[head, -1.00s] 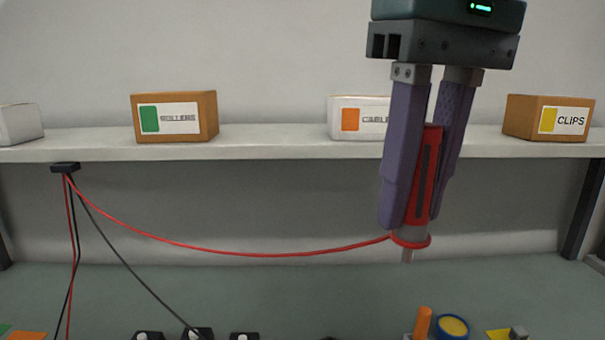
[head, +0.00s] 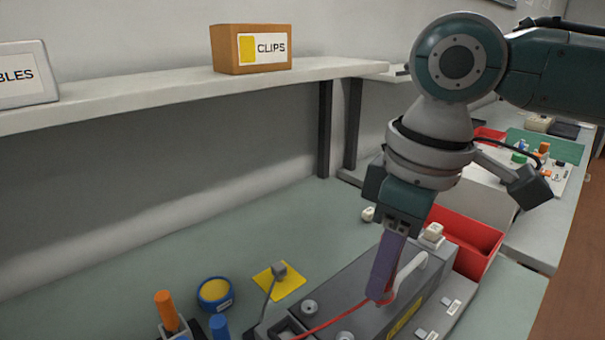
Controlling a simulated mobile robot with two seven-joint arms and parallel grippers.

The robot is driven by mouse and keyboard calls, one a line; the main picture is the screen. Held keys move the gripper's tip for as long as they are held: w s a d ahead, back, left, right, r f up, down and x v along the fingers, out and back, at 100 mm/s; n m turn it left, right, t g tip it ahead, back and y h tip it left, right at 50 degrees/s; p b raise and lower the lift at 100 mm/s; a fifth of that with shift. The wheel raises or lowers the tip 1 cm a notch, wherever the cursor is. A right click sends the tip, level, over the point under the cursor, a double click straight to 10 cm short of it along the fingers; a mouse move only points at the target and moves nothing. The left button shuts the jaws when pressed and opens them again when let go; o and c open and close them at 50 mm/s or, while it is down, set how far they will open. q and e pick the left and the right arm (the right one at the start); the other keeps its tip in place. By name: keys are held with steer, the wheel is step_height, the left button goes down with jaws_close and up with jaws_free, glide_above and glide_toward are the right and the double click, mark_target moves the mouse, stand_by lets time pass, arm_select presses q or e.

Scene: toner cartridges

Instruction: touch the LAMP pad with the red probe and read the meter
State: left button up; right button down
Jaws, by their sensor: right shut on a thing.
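My right gripper (head: 378,294) points down at the grey cartridge unit (head: 335,285) on the bench. It is shut on the red probe (head: 390,298); only a little red shows by the fingertips, and the purple finger hides the rest. The red lead (head: 332,321) runs from there to the lower left. The probe's tip is hidden, so I cannot tell whether it touches anything. I cannot make out a pad marked LAMP, and no meter is in view. My left gripper is not in view.
A red bin (head: 468,240) stands behind the unit at right. A shelf (head: 170,98) with a CLIPS box (head: 252,50) runs above.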

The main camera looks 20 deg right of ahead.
steer(key=d+f+n+b, duration=0.1)
steer(key=f+b, duration=0.1)
steer(key=f, duration=0.2)
steer(key=s+d+f+n+b, duration=0.1)
steer(key=f+b, duration=0.1)
steer(key=f, duration=0.2)
steer(key=d+f+b, duration=0.1)
steer(key=f+b, duration=0.2)
steer(key=f, duration=0.2)
steer(key=shift+s+f+n, duration=0.1)
steer(key=shift+s+n, duration=0.15)
steer(key=shift+n, duration=0.15)
steer(key=shift+p, duration=0.3)
steer(key=shift+f, duration=0.25)
stand_by(0.5)
steer(key=shift+f, duration=0.4)
stand_by(0.9)
